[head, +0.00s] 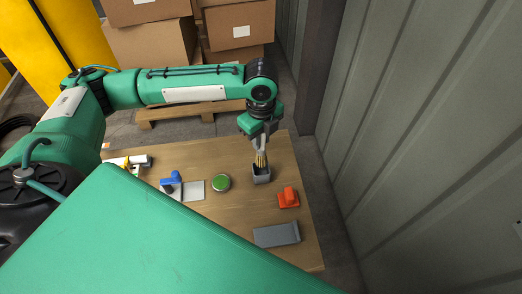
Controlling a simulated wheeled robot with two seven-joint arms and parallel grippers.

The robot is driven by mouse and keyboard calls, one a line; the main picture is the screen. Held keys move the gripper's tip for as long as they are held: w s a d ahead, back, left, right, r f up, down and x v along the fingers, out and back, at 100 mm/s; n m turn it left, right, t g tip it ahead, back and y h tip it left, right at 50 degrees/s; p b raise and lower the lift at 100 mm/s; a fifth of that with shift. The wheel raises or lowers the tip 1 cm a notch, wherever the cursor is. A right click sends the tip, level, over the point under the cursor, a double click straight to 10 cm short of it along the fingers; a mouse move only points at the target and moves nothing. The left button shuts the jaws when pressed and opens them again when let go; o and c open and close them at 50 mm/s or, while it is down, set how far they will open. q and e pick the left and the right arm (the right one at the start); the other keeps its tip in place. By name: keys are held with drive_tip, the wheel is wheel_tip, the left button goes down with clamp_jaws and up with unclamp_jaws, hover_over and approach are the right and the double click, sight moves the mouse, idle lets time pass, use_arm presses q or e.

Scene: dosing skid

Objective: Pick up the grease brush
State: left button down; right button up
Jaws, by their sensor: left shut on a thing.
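My left gripper (262,136) points down over the wooden table, near its far right part. It is shut on the grease brush (261,158), of which pale bristles or a light shaft show below the fingers. The lower end of the brush is at the mouth of a small grey square cup (262,176). I cannot tell how deep it sits in the cup. My right gripper does not show.
On the wooden table (226,226) are a green-topped round tin (221,183), an orange-red block (288,198), a grey tray-like piece (277,235), and a blue item (171,183) by a pale plate (193,191). A corrugated wall (420,120) stands right; cardboard boxes (240,25) stand behind.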

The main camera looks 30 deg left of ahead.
use_arm(q)
wheel_tip(320, 180, up, 12)
drive_tip(key=shift+b, duration=0.45)
idle(0.4)
